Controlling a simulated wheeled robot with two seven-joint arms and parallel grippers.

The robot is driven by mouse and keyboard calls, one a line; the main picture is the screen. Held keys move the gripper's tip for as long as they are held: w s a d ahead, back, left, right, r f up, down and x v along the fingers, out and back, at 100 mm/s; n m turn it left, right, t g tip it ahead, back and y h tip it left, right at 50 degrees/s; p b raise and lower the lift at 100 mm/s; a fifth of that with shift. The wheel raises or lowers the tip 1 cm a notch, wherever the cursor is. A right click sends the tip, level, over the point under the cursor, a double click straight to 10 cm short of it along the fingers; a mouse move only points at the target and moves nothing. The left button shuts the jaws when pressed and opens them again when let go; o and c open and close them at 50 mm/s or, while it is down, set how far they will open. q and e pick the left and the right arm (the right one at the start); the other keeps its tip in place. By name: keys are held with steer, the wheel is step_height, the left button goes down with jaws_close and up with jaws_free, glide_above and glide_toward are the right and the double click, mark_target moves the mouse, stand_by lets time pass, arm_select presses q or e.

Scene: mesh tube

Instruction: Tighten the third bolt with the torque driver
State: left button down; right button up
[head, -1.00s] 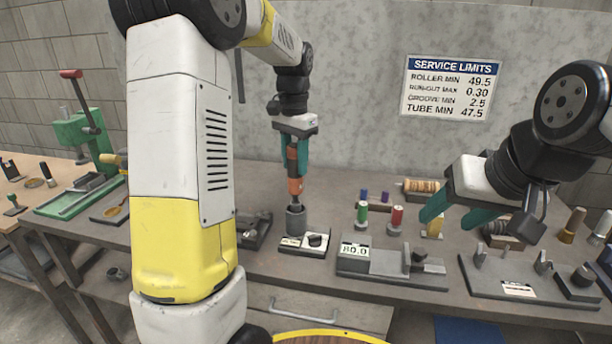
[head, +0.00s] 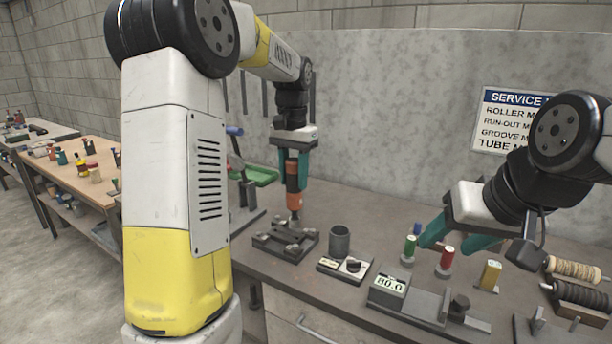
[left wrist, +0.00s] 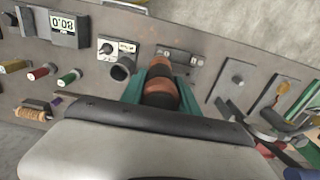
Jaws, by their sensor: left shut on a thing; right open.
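My left gripper (head: 294,168) is shut on the orange and black torque driver (head: 293,200), which hangs upright with its tip down. The driver also shows between teal fingers in the left wrist view (left wrist: 160,92). Its tip is at the back of a dark bolt fixture (head: 268,240) with several small silver bolt heads; I cannot tell whether it touches a bolt. The fixture also shows in the left wrist view (left wrist: 166,50), partly hidden by the driver. Which bolt is the third cannot be told. My right gripper (head: 455,236) is open and empty above the bench's right part.
A grey cup (head: 340,240) stands just right of the fixture behind a small dial box (head: 345,267).

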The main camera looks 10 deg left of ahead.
mark_target(295, 203)
arm_select(q)
steer(key=shift+f, duration=4.05)
stand_by(0.5)
steer(key=shift+r, duration=0.2)
stand_by(0.6)
steer(key=shift+r, duration=2.9)
